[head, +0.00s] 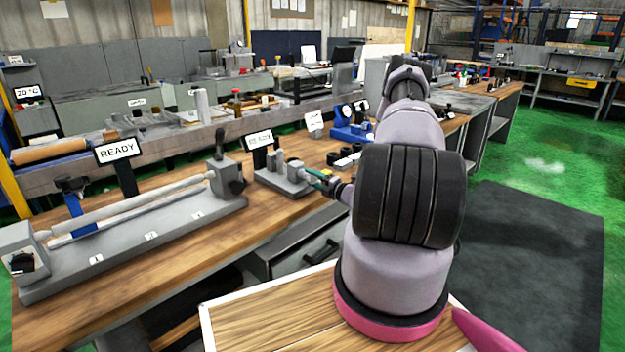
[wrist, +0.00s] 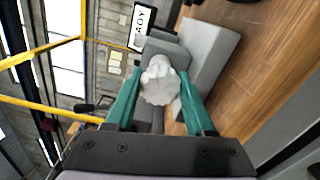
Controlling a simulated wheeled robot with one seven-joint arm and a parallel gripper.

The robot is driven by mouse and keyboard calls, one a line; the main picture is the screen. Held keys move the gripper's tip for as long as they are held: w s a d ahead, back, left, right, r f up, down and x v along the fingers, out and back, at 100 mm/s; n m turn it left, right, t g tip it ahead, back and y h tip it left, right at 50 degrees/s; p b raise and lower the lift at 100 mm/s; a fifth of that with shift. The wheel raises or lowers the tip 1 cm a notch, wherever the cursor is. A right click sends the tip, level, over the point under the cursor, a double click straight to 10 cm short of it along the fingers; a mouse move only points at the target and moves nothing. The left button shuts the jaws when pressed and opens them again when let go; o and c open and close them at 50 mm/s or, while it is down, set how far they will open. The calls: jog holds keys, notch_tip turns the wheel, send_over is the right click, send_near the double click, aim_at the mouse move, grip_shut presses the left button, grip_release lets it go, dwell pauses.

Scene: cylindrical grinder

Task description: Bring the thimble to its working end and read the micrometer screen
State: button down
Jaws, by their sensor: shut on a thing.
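The bench micrometer (head: 282,181) is a small grey device on a base on the wooden bench. Its screen (head: 259,139) stands behind it; the text is small here but looks like READY. In the wrist view the screen (wrist: 141,25) shows part of that word, turned sideways. The thimble (wrist: 159,84) is a pale grey, ridged knob facing the wrist camera, in front of a grey block. My gripper (wrist: 159,76) has its green fingers on either side of the thimble, shut on it. In the head view my gripper (head: 318,175) is at the micrometer's right end; my arm hides part of the bench.
A long grey fixture (head: 140,235) carrying a cylindrical bar lies to the left, with its own READY sign (head: 118,150). Small black and white parts (head: 345,155) and a blue stand (head: 350,125) are behind my gripper. A dark mat (head: 540,250) lies on the floor to the right.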

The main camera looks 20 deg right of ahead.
jog(key=m, duration=0.6)
jog(key=shift+m, duration=0.3)
jog(key=m, duration=0.5)
jog(key=shift+f, duration=0.1)
jog(key=shift+m, duration=0.3)
jog(key=shift+c, duration=1.3)
grip_release()
jog(key=shift+s+d, duration=0.1)
jog(key=v, duration=1)
jog(key=shift+s, duration=0.3)
jog(key=shift+d, duration=0.1)
